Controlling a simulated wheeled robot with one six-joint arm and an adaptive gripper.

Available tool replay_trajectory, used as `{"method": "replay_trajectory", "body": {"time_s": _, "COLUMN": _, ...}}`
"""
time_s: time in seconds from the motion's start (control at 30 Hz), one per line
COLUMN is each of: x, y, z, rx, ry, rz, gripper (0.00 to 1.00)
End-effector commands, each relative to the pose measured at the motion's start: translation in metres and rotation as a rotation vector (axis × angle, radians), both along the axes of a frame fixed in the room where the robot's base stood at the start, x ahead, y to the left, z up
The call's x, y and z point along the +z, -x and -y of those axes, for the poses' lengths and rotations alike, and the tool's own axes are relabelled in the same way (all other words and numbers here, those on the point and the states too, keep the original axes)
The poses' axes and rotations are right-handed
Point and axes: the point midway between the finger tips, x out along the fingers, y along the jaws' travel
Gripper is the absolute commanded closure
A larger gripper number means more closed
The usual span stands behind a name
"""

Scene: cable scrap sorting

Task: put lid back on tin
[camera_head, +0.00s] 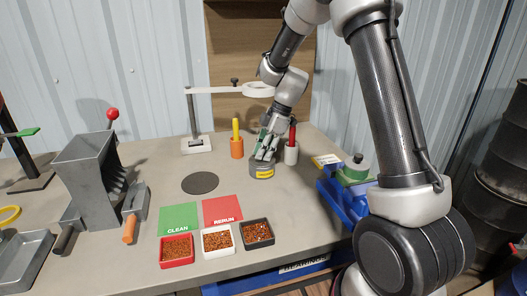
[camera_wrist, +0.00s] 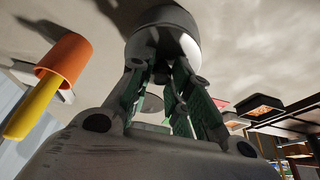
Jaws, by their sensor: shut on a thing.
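The dark grey tin (camera_head: 262,171) with a yellow label stands on the bench, right of the black round mat. My gripper (camera_head: 265,152) points down at its top, green-padded fingers close together. In the wrist view, my gripper (camera_wrist: 166,62) has its fingertips at a pale, rounded lid (camera_wrist: 185,46) beside a dark, round body. The gripper is shut on what looks like this lid. The fingers partly hide the tin's top, so I cannot tell whether the lid is seated or slightly above the rim.
An orange cup with a yellow-handled tool (camera_head: 237,146) stands close left of the tin. A pale cup with a red-handled tool (camera_head: 291,152) stands close right. A ring-headed stand (camera_head: 195,142) is behind left. Trays of granules (camera_head: 218,241) lie in front.

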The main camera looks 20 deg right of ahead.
Motion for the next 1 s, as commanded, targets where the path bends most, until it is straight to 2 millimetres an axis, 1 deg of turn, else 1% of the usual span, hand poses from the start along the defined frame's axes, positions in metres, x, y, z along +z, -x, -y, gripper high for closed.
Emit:
{"method": "replay_trajectory", "body": {"time_s": 0.07, "x": 0.0, "y": 0.0, "z": 0.0, "rx": 0.0, "ry": 0.0, "rz": 0.0, "gripper": 1.0}}
{"method": "replay_trajectory", "body": {"time_s": 0.1, "x": 0.0, "y": 0.0, "z": 0.0, "rx": 0.0, "ry": 0.0, "rz": 0.0, "gripper": 0.77}}
{"method": "replay_trajectory", "body": {"time_s": 0.17, "x": 0.0, "y": 0.0, "z": 0.0, "rx": 0.0, "ry": 0.0, "rz": 0.0, "gripper": 0.66}}
{"method": "replay_trajectory", "body": {"time_s": 0.2, "x": 0.0, "y": 0.0, "z": 0.0, "rx": 0.0, "ry": 0.0, "rz": 0.0, "gripper": 0.59}}
{"method": "replay_trajectory", "body": {"time_s": 0.23, "x": 0.0, "y": 0.0, "z": 0.0, "rx": 0.0, "ry": 0.0, "rz": 0.0, "gripper": 0.55}}
{"method": "replay_trajectory", "body": {"time_s": 0.5, "x": 0.0, "y": 0.0, "z": 0.0, "rx": 0.0, "ry": 0.0, "rz": 0.0, "gripper": 0.55}}
{"method": "replay_trajectory", "body": {"time_s": 0.63, "x": 0.008, "y": 0.0, "z": 0.003, "rx": 0.0, "ry": -0.001, "rz": 0.001, "gripper": 0.55}}
{"method": "replay_trajectory", "body": {"time_s": 0.77, "x": 0.029, "y": -0.001, "z": 0.012, "rx": -0.001, "ry": 0.0, "rz": 0.004, "gripper": 0.55}}
{"method": "replay_trajectory", "body": {"time_s": 1.0, "x": 0.078, "y": -0.001, "z": 0.033, "rx": -0.002, "ry": 0.0, "rz": 0.004, "gripper": 0.55}}
